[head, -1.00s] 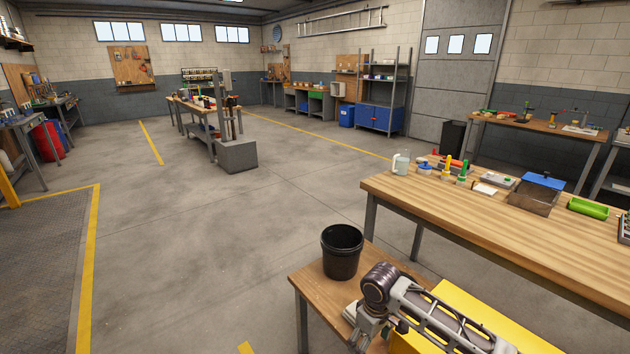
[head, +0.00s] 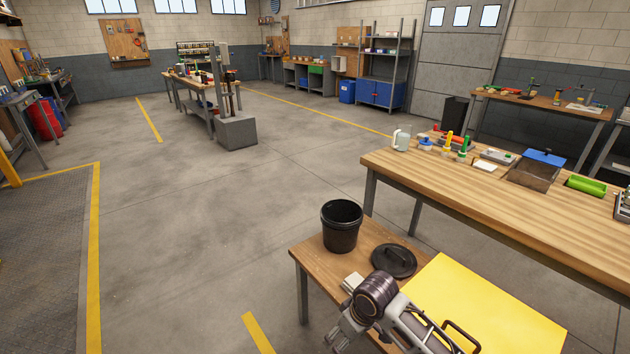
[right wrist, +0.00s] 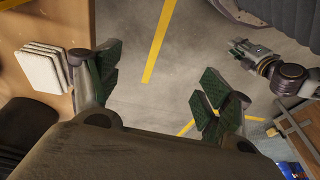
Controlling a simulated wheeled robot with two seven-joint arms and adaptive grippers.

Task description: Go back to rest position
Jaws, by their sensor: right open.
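My right gripper (head: 342,336) is low in the head view, over the front left edge of the small wooden table (head: 312,262). In the right wrist view its two green-padded fingers (right wrist: 160,88) are spread wide, with only floor between them. A stack of white pads (right wrist: 42,68) lies on the table beside the left finger; it also shows in the head view (head: 352,283), partly hidden by my wrist. My left gripper (right wrist: 248,52) is at the upper right of the right wrist view, apart from the right one; its jaw opening is too small to judge.
A black bucket (head: 341,232) stands on the small table, with a black lid (head: 394,261) and a yellow sheet (head: 490,310) to its right. Open floor lies left.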

